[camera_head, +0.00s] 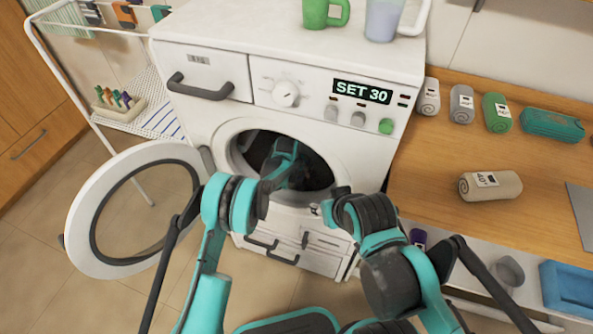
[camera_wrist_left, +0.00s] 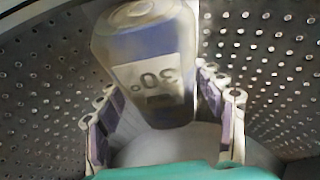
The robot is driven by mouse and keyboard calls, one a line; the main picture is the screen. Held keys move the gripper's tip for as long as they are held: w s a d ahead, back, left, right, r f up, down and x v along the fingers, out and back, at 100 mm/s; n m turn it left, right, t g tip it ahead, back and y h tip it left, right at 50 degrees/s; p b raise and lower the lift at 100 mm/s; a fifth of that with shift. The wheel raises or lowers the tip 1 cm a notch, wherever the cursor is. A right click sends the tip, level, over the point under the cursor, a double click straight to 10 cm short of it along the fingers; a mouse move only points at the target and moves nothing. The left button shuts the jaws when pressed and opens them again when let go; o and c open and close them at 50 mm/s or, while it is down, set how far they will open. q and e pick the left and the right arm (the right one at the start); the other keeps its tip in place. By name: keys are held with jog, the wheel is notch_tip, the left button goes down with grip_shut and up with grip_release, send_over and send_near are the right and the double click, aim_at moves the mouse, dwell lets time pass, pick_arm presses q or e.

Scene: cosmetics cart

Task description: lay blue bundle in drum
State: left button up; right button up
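The blue bundle (camera_wrist_left: 145,55) is a rolled cloth with a white "30°" label, upside down in the left wrist view. It is inside the perforated steel drum (camera_wrist_left: 265,70). My left gripper (camera_wrist_left: 160,105) reaches through the door opening. Its fingers stand apart on either side of the bundle, with a gap visible on the left; the bundle looks blurred. In the head view the left arm hides most of the drum's dark opening (camera_head: 322,170) and the bundle does not show. My right gripper (camera_head: 316,209) is small and partly hidden below the opening's right side.
The round washer door (camera_head: 87,225) stands open to the left. The washer (camera_head: 290,50) displays "SET 30"; a green mug (camera_head: 318,14) and a jug (camera_head: 383,20) stand on top. Rolled bundles, including a beige one (camera_head: 490,186), lie on the wooden counter (camera_head: 440,160). A white rack stands left.

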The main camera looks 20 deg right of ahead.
pick_arm(q)
jog(key=shift+o, duration=0.2)
jog(key=shift+r, duration=0.35)
jog(key=p+v, duration=0.2)
jog(key=v, duration=0.4)
jog(key=shift+p, duration=0.4)
jog(key=shift+s+a+r, duration=0.2)
jog(key=shift+s+r, duration=0.1)
jog(key=shift+r, duration=0.25)
